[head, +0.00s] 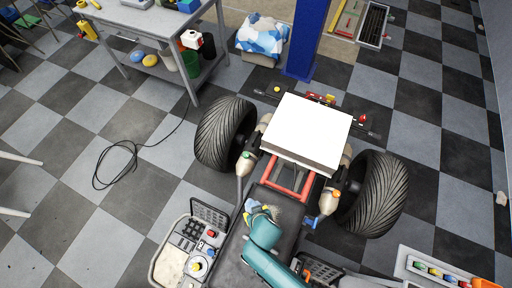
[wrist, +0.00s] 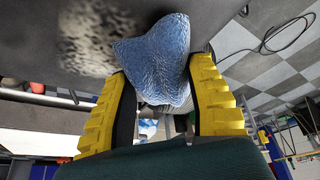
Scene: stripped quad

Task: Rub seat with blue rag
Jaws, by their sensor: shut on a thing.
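The quad's dark grey seat (head: 288,213) lies behind the red frame tubes in the head view. In the wrist view the seat (wrist: 240,18) fills the upper part, with a pale, mottled patch (wrist: 90,38) to the left of the rag. My gripper (head: 262,212) is over the seat, its yellow fingers (wrist: 160,72) shut on the crumpled blue rag (wrist: 158,50). The rag sticks out past the fingertips close to the seat surface; I cannot tell if it touches. In the head view only a small bit of the rag (head: 249,205) shows beside the fingers.
Big black tyres (head: 226,135) flank a white box-like block (head: 308,130) on the quad's front. A blue post (head: 307,40) and grey workbench (head: 150,25) stand beyond.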

